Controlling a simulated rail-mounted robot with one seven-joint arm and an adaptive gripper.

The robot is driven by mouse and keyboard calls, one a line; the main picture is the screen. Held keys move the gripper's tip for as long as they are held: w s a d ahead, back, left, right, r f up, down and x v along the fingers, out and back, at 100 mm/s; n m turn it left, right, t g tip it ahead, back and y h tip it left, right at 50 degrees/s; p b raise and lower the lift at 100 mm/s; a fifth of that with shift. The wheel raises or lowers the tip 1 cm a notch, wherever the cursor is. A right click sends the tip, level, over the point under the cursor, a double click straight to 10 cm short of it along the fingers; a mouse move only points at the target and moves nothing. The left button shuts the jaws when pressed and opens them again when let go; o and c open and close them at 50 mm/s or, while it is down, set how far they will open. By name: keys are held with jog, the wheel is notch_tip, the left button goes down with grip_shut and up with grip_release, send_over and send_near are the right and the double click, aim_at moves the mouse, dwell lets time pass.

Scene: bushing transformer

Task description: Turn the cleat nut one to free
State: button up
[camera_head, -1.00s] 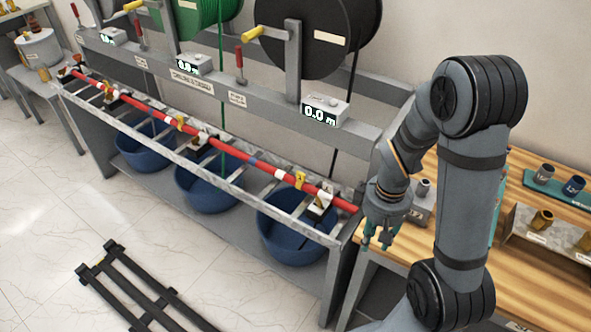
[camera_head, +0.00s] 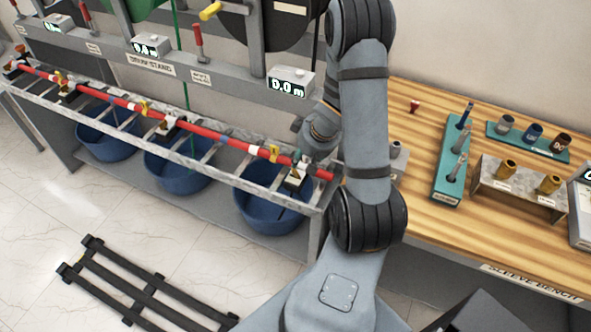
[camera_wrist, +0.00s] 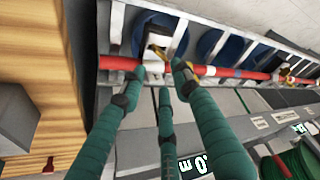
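A long red rod (camera_head: 215,139) lies along the front of the drum stand, held in several cleats. The nearest cleat (camera_head: 294,181), pale and dark with a brass-coloured part, sits near the rod's right end. My gripper (camera_head: 302,162) is just above and beside this cleat, partly hidden by my arm. In the wrist view my gripper (camera_wrist: 161,78) has its teal fingers spread, with nothing seen between them. The cleat (camera_wrist: 156,43) and the red rod (camera_wrist: 115,62) show just beyond the fingertips. I cannot tell whether a finger touches them. Which part is the nut is unclear.
Other cleats (camera_head: 172,125) and yellow clips (camera_head: 143,106) sit farther left along the rod. Blue tubs (camera_head: 272,210) stand below. A grey readout box (camera_head: 290,82) is above the rail. A wooden bench (camera_head: 420,125) with a teal tool tray (camera_head: 447,185) is at the right.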

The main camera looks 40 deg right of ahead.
aim_at(295, 173)
jog(key=b+x, duration=0.1)
jog(key=x, duration=0.7)
jog(key=shift+f+b, duration=0.3)
jog(key=shift+b, duration=0.1)
jog(key=shift+c, duration=0.4)
grip_shut()
